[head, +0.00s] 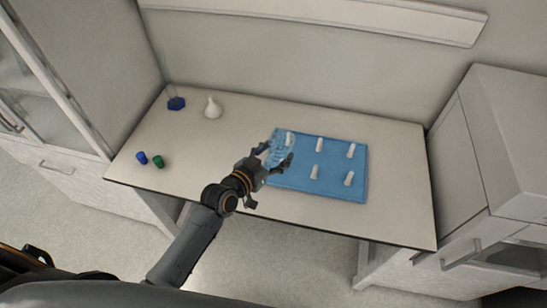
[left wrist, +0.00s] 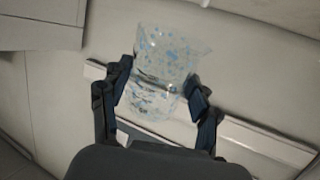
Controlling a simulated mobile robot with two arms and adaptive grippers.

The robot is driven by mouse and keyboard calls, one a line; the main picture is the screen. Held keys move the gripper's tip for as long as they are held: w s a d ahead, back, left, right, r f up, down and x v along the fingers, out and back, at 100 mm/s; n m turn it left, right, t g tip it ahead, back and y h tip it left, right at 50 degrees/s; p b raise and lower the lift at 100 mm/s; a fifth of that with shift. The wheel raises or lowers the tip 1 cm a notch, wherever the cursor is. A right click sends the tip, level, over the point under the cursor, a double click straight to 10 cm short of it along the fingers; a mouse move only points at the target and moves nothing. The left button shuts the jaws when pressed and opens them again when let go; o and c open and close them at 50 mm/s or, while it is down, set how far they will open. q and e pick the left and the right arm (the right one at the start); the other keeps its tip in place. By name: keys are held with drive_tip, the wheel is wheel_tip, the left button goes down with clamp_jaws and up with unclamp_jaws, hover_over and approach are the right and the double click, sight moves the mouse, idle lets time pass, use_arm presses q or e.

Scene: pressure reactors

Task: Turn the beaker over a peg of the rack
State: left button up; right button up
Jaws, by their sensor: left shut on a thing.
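My left gripper (head: 276,155) is shut on a clear beaker (head: 279,148), with one finger on each side of its wall. In the left wrist view the beaker (left wrist: 167,62) sits between the fingers (left wrist: 160,78), its flared rim toward the top of the picture. The blue rack (head: 333,182) lies on the table with several white pegs standing up from it. The beaker is over the rack's left end, near the back left peg (head: 290,137). I cannot tell its height or whether it touches that peg. My right gripper is not in view.
A blue-based flask (head: 176,103) and a white flask (head: 212,109) stand at the back left of the table. A blue cap (head: 142,157) and a green cap (head: 159,161) are at the left front. A grey cabinet (head: 500,145) stands at right. The table's middle left is clear.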

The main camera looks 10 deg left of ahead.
use_arm(q)
drive_tip(key=shift+w, duration=0.95)
drive_tip(key=shift+w+f+b, duration=0.25)
drive_tip(key=shift+w+b, duration=0.1)
drive_tip(key=shift+w, duration=0.8)
drive_tip(key=shift+w+f+b, duration=0.5)
drive_tip(key=shift+f+b, duration=1.65)
drive_tip(key=shift+w+f+b, duration=0.55)
drive_tip(key=shift+f+b, duration=1.65)
drive_tip(key=shift+w+f+b, duration=0.5)
drive_tip(key=shift+f+b, duration=1.65)
drive_tip(key=o, duration=1.3)
drive_tip(key=shift+c, duration=0.2)
drive_tip(key=shift+s, duration=0.1)
